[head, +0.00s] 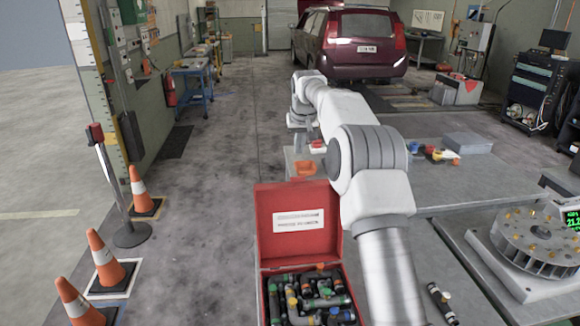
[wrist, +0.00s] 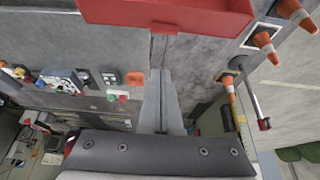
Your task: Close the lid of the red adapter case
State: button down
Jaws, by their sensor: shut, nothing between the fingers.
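The red adapter case (head: 263,300) stands at the bottom middle of the head view, holding several dark fittings with coloured ends. Its red lid (head: 300,243) is open and stands roughly upright at the far side, with a white label inside. In the wrist view, a red part of the case (wrist: 165,12) crosses the top; whether it is lid or body is unclear. My gripper (wrist: 160,76) is shut and empty, its grey fingers pointing towards that red part with a visible gap. In the head view my arm passes right of the lid; the fingers are not clear there.
An orange tray (head: 305,168) lies on the bench beyond the lid. Small coloured parts (head: 435,153) and a grey box (head: 467,144) are farther right. Traffic cones (head: 104,260) line the left floor.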

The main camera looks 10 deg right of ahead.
aim_at(298, 181)
jog(key=shift+w+a+f+p, duration=0.1)
jog(key=shift+w+f+p, duration=0.25)
jog(key=shift+f, duration=1.2)
jog(key=shift+w+d+f+p, duration=0.15)
jog(key=shift+f+p, duration=0.4)
jog(key=shift+f, duration=1)
jog(key=shift+w+a+f+p, duration=0.2)
jog(key=shift+f+p, duration=0.25)
jog(key=shift+f, duration=1.1)
jog(key=shift+s+b, duration=0.1)
jog(key=shift+b, duration=0.25)
